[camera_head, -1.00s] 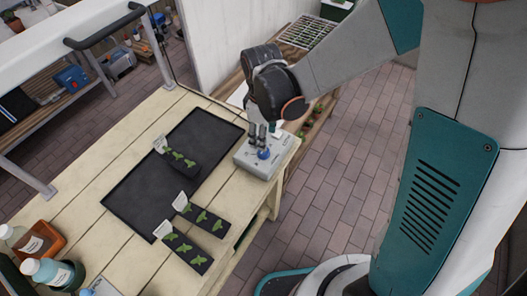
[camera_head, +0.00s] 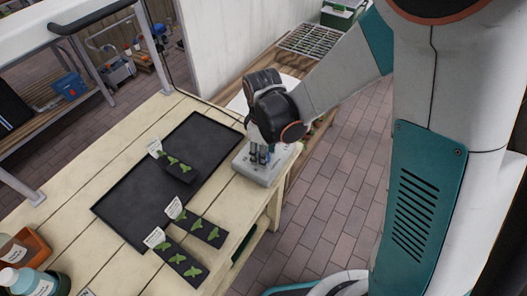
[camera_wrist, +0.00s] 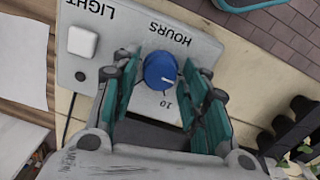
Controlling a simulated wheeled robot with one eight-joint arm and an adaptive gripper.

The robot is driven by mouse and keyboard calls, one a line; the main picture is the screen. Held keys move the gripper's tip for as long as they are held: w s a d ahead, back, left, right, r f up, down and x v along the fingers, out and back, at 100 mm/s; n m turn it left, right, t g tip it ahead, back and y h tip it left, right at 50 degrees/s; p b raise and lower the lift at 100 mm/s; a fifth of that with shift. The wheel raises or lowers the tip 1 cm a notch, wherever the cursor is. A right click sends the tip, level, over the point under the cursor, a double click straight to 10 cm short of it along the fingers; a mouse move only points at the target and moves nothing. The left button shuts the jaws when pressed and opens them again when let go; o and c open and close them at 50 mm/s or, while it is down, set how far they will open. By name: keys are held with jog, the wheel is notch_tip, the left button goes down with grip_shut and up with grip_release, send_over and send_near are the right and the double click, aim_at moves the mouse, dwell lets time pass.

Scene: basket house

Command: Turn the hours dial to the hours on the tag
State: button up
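A grey control box (camera_head: 246,172) sits at the table's right edge. In the wrist view the box (camera_wrist: 122,28) is marked LIGHT and HOURS, with a white switch (camera_wrist: 82,41) and a blue hours dial (camera_wrist: 160,70). The dial has a pale pointer line towards its lower right; a "10" is printed below it. My gripper (camera_wrist: 161,72) is open, its fingers on either side of the dial with gaps showing. In the head view my gripper (camera_head: 260,155) points down over the box. White tags (camera_head: 155,147) stand in the seedling strips; their writing is too small to read.
Bottles (camera_head: 14,248) stand at the lower left. A wooden bench with a gridded tray (camera_head: 308,38) is behind. Brick floor lies to the right.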

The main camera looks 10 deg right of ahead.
jog(key=c, duration=0.6)
jog(key=shift+m, duration=0.4)
jog(key=m, duration=0.4)
jog(key=shift+m+b, duration=0.3)
jog(key=shift+m, duration=0.1)
jog(key=m, duration=0.6)
jog(key=o, duration=1.1)
